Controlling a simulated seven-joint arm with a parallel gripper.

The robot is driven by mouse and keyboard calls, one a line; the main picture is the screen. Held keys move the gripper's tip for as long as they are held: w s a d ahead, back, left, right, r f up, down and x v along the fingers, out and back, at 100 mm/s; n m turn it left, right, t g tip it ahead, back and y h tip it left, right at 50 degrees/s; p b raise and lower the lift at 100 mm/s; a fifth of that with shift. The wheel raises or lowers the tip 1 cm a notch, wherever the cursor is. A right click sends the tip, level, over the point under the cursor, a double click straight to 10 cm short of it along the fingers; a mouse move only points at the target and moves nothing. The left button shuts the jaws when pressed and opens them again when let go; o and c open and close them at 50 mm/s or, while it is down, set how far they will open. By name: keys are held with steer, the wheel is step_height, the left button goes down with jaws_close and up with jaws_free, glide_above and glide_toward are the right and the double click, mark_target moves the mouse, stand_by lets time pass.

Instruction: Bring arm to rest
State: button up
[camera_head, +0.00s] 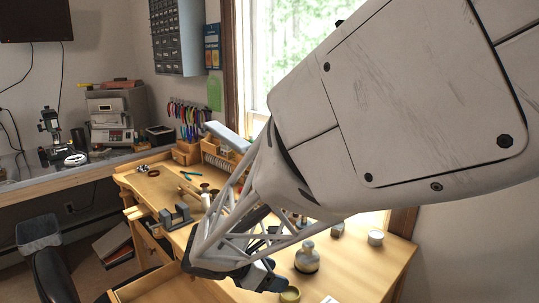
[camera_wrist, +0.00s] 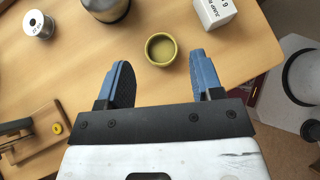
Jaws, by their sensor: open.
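My gripper (camera_wrist: 160,84) shows in the wrist view with its two blue fingers wide apart and nothing between them. It points down over the wooden workbench (camera_wrist: 255,60), near its edge. In the head view my gripper (camera_head: 262,276) is low in the middle, partly hidden behind my white arm, which fills the right side. The bowl also shows in the head view (camera_head: 290,295), right of the gripper. I cannot tell the gripper's height above the bench.
A round-bodied bottle (camera_head: 307,258) and a white cup (camera_head: 375,237) stand on the bench's right part. A white box (camera_wrist: 214,14) and a wire spool (camera_wrist: 39,25) lie near the gripper. A vise (camera_head: 174,216) stands at left. A dark chair (camera_head: 50,265) is lower left.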

steer(key=s+d+r+m+y, duration=0.4)
steer(key=s+d+m, duration=0.5)
steer(key=m, duration=0.2)
steer(key=s+d+r+m+g+y, duration=0.1)
steer(key=s+d+r+m+y, duration=0.3)
steer(key=s+d+m, duration=0.4)
steer(key=s+m+y, duration=0.1)
steer(key=m, duration=0.3)
steer(key=shift+s+d+r, duration=0.25)
steer(key=shift+s+d, duration=0.05)
steer(key=shift+d, duration=0.1)
